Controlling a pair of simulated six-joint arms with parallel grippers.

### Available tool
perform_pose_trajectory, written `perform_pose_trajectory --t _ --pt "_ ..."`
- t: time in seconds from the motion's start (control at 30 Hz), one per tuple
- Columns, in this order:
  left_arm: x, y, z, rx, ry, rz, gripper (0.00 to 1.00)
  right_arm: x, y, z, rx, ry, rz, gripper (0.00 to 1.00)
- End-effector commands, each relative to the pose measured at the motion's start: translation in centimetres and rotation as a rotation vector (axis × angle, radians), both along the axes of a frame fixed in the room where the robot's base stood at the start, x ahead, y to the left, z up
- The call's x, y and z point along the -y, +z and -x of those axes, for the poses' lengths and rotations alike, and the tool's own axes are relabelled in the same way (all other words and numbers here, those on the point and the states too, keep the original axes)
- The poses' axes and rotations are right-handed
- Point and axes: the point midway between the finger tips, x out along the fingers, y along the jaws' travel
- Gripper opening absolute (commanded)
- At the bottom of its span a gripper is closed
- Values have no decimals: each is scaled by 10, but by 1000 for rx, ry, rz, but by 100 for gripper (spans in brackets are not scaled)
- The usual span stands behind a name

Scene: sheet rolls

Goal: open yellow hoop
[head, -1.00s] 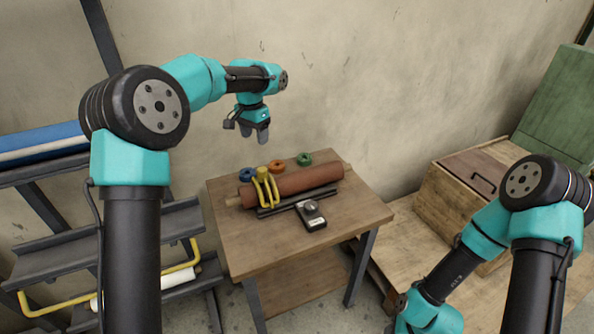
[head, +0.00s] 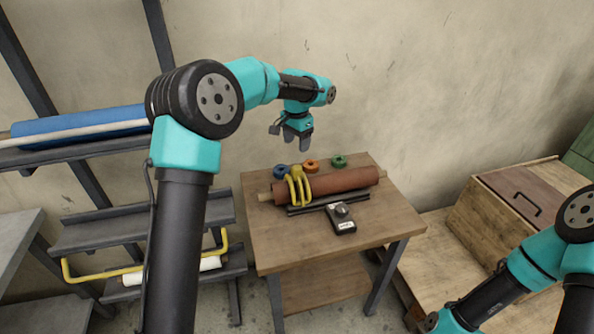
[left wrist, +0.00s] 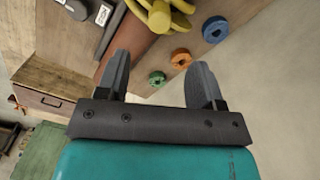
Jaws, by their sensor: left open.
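The yellow hoop (head: 298,188) sits around the left part of a reddish-brown roll (head: 342,180) that lies on the wooden table. A yellow knob stands at the hoop's top. Whether the hoop is closed all the way round is hidden. My left gripper (head: 301,143) is open and empty in the air above the back of the table, apart from the hoop. In the left wrist view the hoop (left wrist: 163,16) shows at the top edge, beyond the open fingers (left wrist: 156,88). My right gripper is out of view; only part of its arm shows at lower right.
Blue (head: 280,171), orange (head: 311,166) and green (head: 339,161) rings lie along the table's back. A dark device with a knob (head: 341,219) sits in front of the roll. A rack (head: 140,226) with rolls stands left, a wooden chest (head: 500,205) right. The table's front (head: 305,252) is clear.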

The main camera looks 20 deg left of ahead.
Motion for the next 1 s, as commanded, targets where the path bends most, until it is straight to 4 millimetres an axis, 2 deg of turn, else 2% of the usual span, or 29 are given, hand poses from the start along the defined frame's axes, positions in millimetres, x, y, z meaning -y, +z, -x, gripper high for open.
perform_pose_trajectory --t 0.1,0.6,0.8,1.0 --pt "0 -22 0 -4 -1 -1 61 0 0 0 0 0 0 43" --pt "1 -103 0 -4 0 0 61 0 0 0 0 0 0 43" --pt "0 -115 0 -1 0 0 61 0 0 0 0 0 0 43" --pt "1 -116 0 0 0 0 61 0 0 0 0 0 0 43"
